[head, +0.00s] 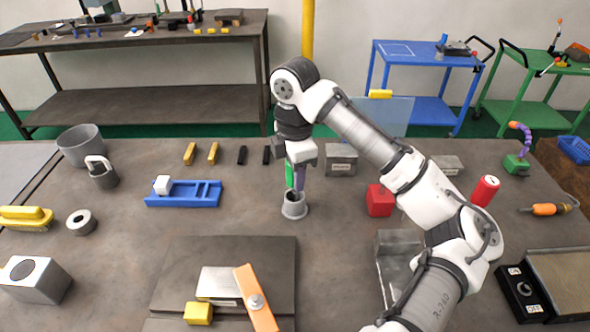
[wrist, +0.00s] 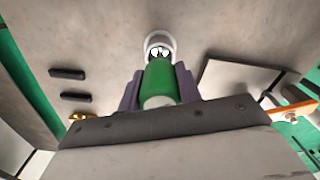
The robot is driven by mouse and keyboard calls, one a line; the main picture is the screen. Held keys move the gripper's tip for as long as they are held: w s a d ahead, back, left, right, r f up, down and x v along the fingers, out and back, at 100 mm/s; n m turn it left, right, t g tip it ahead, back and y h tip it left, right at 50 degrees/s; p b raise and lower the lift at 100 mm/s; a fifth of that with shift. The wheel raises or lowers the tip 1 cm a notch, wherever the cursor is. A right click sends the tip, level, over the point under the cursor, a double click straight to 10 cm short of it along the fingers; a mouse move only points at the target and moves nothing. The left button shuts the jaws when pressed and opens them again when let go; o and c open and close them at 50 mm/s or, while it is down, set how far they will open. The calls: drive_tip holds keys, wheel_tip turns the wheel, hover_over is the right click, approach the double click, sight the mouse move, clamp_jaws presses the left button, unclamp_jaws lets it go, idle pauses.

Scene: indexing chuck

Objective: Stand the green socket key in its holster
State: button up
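The green socket key (head: 290,174) is upright between the purple fingers of my gripper (head: 296,182). The wrist view shows its green handle (wrist: 160,82) with a finger on each side, seemingly touching it. The holster (head: 294,210) is a small grey cup standing on the bench directly below the gripper. In the wrist view the holster's pale rim (wrist: 159,38) shows just past the key's far end. The key's lower end is at the holster's mouth; I cannot tell how far inside it is.
A blue tray (head: 183,203) with a white cube lies left of the holster. A red block (head: 380,201) and a grey box (head: 341,160) stand to the right and behind. A dark plate (head: 180,262) with an orange bar (head: 254,292) lies in front.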

drive_tip(key=o, duration=0.5)
drive_tip(key=shift+r, duration=0.1)
wheel_tip(320, 180, up, 14)
drive_tip(key=shift+b, duration=0.3)
drive_tip(key=shift+s+f, duration=0.1)
drive_tip(key=shift+f, duration=0.15)
